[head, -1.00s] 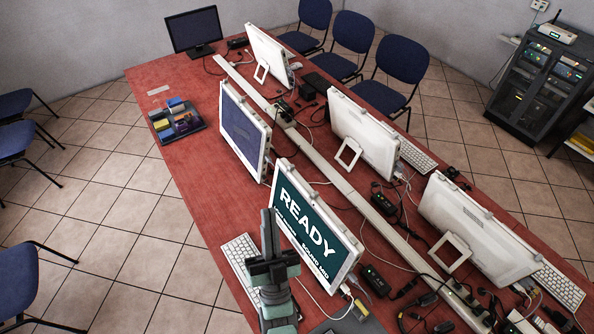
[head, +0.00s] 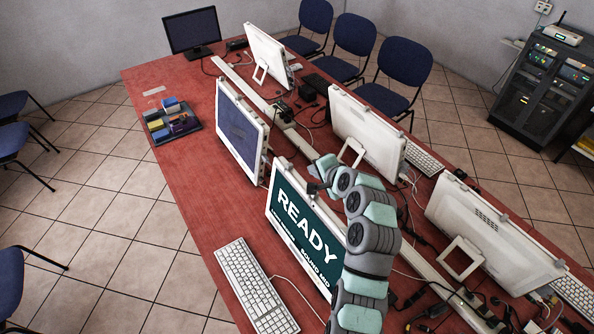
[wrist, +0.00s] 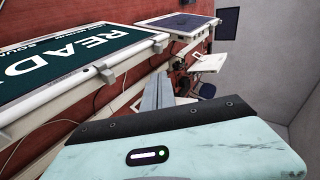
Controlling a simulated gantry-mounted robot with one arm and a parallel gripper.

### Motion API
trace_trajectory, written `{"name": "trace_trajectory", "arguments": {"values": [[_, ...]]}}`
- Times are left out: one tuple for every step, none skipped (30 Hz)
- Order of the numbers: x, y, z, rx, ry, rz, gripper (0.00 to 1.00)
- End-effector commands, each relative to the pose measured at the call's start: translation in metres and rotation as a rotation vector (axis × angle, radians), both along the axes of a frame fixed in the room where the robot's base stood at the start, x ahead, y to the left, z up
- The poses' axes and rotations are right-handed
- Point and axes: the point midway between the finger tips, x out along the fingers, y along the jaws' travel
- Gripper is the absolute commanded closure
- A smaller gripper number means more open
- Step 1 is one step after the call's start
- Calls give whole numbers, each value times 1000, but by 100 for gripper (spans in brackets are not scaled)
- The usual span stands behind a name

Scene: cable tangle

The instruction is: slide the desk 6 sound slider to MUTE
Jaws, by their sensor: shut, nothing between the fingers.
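A white monitor with a dark green READY screen (head: 300,222) stands in the near middle of the table in the head view. Smaller screen text about sound is partly hidden by my arm. My gripper (head: 314,187) is by this monitor's upper edge; it seems shut and empty. In the wrist view the fingers (wrist: 158,92) are together, beside the monitor's edge, apart from it as far as I can tell. That view also shows the READY screen (wrist: 75,62) and small grey blocks (wrist: 107,74) on its edge. I cannot make out which part is the sound slider.
Another white monitor with a blank blue screen (head: 240,128) stands just beyond. White monitors (head: 366,130) face away across a cable channel (head: 292,132). Cables and black adapters crowd the right side. A keyboard (head: 256,285) lies in front; the table's left strip is mostly clear.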

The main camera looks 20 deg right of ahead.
Motion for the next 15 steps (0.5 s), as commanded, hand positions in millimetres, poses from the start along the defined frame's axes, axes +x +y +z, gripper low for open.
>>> {"name": "trace_trajectory", "arguments": {"values": [[-6, -3, 1, 27, 35, 12, 100], [-10, -2, 1, 43, 57, 19, 100], [-15, -1, 1, 60, 81, 28, 100], [-18, -1, 2, 70, 95, 33, 100], [-21, 0, 1, 79, 109, 38, 100], [-23, 1, 1, 88, 122, 42, 100], [-24, 1, 1, 92, 128, 44, 100], [-24, 2, 0, 95, 132, 46, 100], [-24, 2, -1, 97, 137, 47, 100], [-23, 3, -2, 99, 138, 47, 100], [-21, 4, -4, 100, 139, 48, 100], [-18, 4, -7, 99, 140, 48, 100], [-16, 5, -9, 99, 139, 49, 100], [-13, 5, -11, 97, 138, 48, 100], [-8, 6, -14, 96, 136, 48, 100]]}}
